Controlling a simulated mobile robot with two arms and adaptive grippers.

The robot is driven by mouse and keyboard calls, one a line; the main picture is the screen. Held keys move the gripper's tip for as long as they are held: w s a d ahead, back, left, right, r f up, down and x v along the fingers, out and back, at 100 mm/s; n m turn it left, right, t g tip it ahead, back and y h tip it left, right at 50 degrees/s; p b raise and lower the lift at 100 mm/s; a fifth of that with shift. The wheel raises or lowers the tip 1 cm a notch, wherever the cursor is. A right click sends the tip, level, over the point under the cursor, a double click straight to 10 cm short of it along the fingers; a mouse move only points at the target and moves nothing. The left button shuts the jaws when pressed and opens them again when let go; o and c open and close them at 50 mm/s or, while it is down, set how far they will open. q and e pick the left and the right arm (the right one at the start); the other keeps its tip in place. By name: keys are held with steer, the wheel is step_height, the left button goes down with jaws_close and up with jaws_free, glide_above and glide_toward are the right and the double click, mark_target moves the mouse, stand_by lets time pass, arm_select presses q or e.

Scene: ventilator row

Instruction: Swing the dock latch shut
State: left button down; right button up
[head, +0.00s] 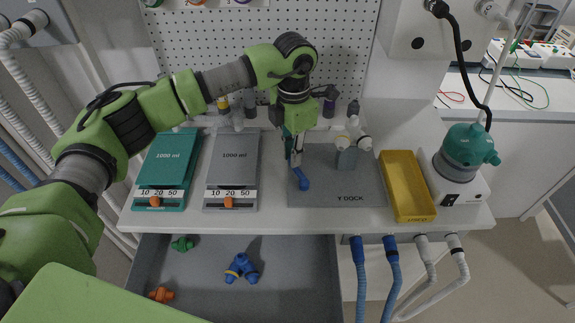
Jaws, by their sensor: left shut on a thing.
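The grey dock plate (335,195), lettered "Y DOCK", lies on the bench right of centre. A pale Y-shaped connector (353,136) sits on a grey block (346,160) on the plate. A blue lever (303,184), which looks like the dock latch, is at the plate's left part. My left gripper (297,163) points down over the plate and is shut on this blue lever. The fingers partly hide the lever's upper end. I cannot tell the lever's exact angle to the block. My right gripper is out of view.
A teal scale-like board (167,170) and a grey one (233,170) lie to the left. A yellow tray (407,187) and a teal-topped humidifier (466,153) stand to the right. An open drawer (290,285) below holds blue, green and orange fittings. Hoses hang at the front right.

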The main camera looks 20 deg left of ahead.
arm_select(q)
steer(key=m+b, duration=0.1)
steer(key=w+d+m+b, duration=0.1)
steer(key=m, duration=0.1)
steer(key=shift+w+d+f, duration=0.1)
steer(key=shift+d, duration=0.1)
steer(key=shift+w+d+m+b, duration=0.1)
steer(key=shift+d+m+b, duration=0.25)
steer(key=shift+m, duration=0.4)
steer(key=shift+w+d+m+b, duration=0.1)
steer(key=shift+d+m+b, duration=0.1)
steer(key=shift+m+b, duration=0.4)
steer(key=shift+r+m, duration=0.2)
steer(key=shift+m, duration=0.05)
steer(key=c, duration=2)
jaws_free()
step_height(320, 180, up, 12)
steer(key=shift+f, duration=0.1)
steer(key=shift+d, duration=0.15)
